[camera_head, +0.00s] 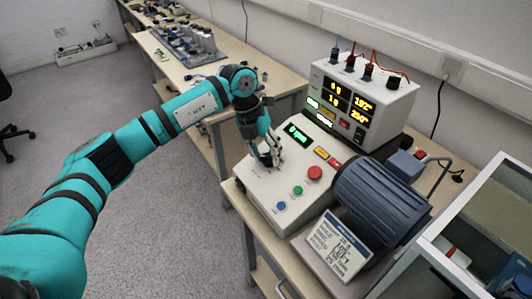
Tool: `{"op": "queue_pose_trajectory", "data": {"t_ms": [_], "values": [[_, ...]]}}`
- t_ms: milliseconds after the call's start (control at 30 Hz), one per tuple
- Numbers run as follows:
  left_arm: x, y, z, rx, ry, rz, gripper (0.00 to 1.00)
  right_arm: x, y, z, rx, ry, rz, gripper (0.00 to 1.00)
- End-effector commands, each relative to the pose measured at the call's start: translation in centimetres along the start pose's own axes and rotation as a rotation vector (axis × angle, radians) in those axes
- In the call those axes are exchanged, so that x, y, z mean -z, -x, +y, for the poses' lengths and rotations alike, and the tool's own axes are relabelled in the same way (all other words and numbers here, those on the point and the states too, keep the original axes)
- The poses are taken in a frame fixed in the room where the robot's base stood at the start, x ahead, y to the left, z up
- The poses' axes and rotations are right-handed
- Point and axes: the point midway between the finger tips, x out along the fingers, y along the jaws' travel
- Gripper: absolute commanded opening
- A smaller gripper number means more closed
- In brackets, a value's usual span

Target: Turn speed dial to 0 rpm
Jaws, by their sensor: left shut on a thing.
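A white control box (250,186) stands on the bench with a sloped panel. Its green display (297,135) appears to read 0 rpm. My left gripper (270,160) reaches down to the panel just below and left of that display. It is shut on the speed dial, which its fingers mostly hide. The panel also carries a red button (315,173), a green button (297,190) and a blue button (281,206). My right gripper is not in view.
A grey motor (375,200) lies right of the box, with a label plate (341,246) in front. A meter unit (358,100) with lit readouts and cables stands behind. A glass-topped case (490,225) is at the right.

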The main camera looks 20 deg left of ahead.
Motion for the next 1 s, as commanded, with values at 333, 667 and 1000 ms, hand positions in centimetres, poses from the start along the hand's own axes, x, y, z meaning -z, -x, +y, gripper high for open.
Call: {"op": "queue_pose_trajectory", "data": {"t_ms": [333,667,1000], "values": [[-0.06,0.08,0.05,0.024,0.069,-0.002,0.06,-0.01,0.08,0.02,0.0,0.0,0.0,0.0],[-0.06,0.07,0.05,0.024,0.072,-0.002,0.06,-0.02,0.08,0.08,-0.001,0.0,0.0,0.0],[-0.04,0.04,0.04,0.024,0.071,-0.002,0.6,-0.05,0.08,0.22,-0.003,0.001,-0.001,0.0]]}}
